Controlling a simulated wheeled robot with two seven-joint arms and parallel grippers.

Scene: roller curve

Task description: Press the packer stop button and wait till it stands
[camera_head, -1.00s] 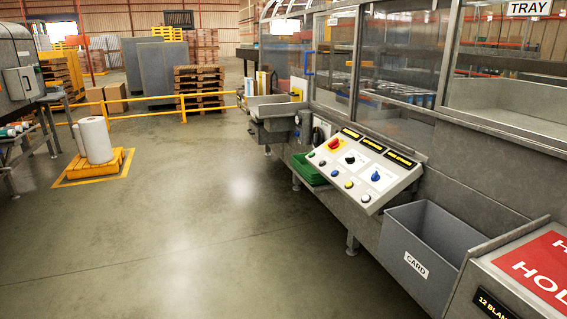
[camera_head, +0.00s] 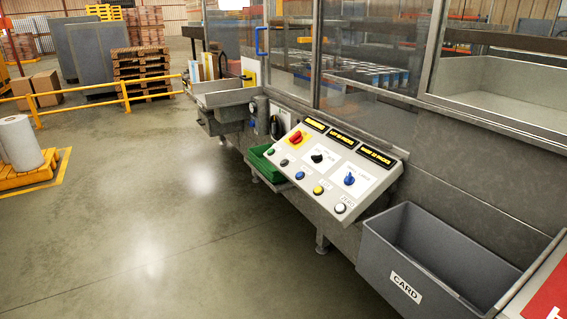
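The packer's control panel (camera_head: 338,168) slopes out from the grey machine right of the middle. Neither of my grippers is in view.
A grey bin marked CARD (camera_head: 419,262) hangs right of the panel. A green tray (camera_head: 262,163) sits below its left end. A grey trough (camera_head: 225,98) is farther left. Open concrete floor (camera_head: 150,200) lies to the left, with a yellow rail (camera_head: 105,93) behind.

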